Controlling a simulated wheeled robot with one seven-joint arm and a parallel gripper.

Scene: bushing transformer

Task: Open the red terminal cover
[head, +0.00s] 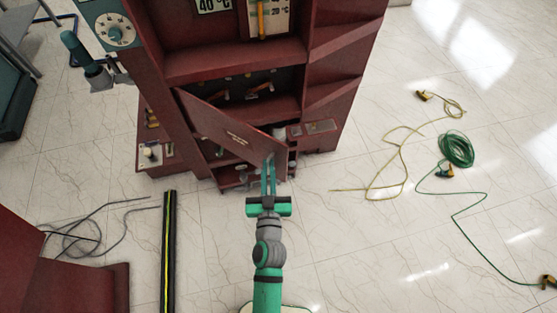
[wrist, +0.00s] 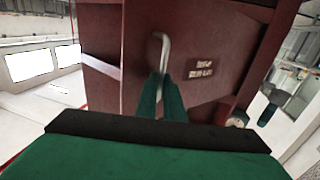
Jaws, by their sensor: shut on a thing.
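The red terminal cover (head: 225,128) is a dark red hinged panel on the front of the red cabinet. In the head view it stands swung out at an angle, with shelf space showing above and below it. In the wrist view the cover (wrist: 205,45) fills the middle and bears a small label (wrist: 201,69). A pale metal handle (wrist: 163,45) sticks out from it. My gripper (head: 269,160) reaches the cover's right end. In the wrist view my gripper (wrist: 163,80) has its two green fingers close together on the handle's lower part.
The red cabinet (head: 335,60) has open shelves with small fittings. A black and yellow strip (head: 168,250) and grey cables (head: 80,235) lie on the floor at left. A yellow cable (head: 385,165) and a green cable coil (head: 456,150) lie at right.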

